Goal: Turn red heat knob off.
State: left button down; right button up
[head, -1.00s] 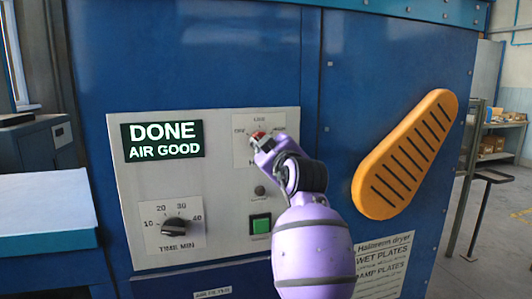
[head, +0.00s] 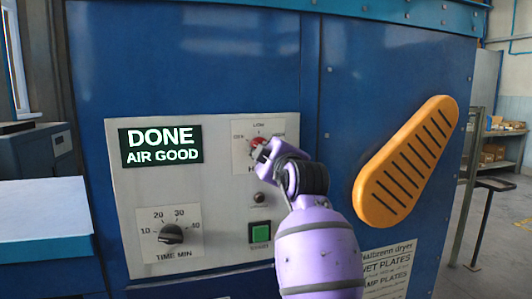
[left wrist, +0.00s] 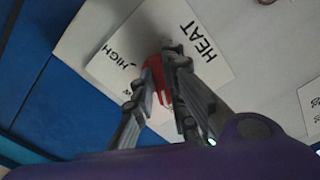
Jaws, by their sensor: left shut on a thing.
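The red heat knob (head: 257,142) sits on a white dial plate marked LOW at the top, at the upper right of the grey control panel (head: 220,190). My left gripper (head: 262,150) reaches it from below right and hides part of it. In the left wrist view the red knob (left wrist: 155,76) is between the two fingers of my left gripper (left wrist: 166,72), which are shut on it. The HEAT and HIGH labels show beside the fingers. The knob's pointer is hidden, so I cannot tell its setting. My right gripper is in neither view.
A DONE / AIR GOOD display (head: 161,146) is at the panel's left, above a black time knob (head: 171,234). A green button (head: 260,232) lies below the heat dial. An orange slotted guard (head: 406,162) sticks out to the right. A pale-topped table (head: 45,208) is at left.

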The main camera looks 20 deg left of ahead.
pick_arm(q)
jog(key=shift+r, duration=0.1)
jog(key=c, duration=1.8)
grip_release()
jog(key=shift+o, duration=0.2)
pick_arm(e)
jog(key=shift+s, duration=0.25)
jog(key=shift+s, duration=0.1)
pick_arm(q)
jog(key=v, duration=1.2)
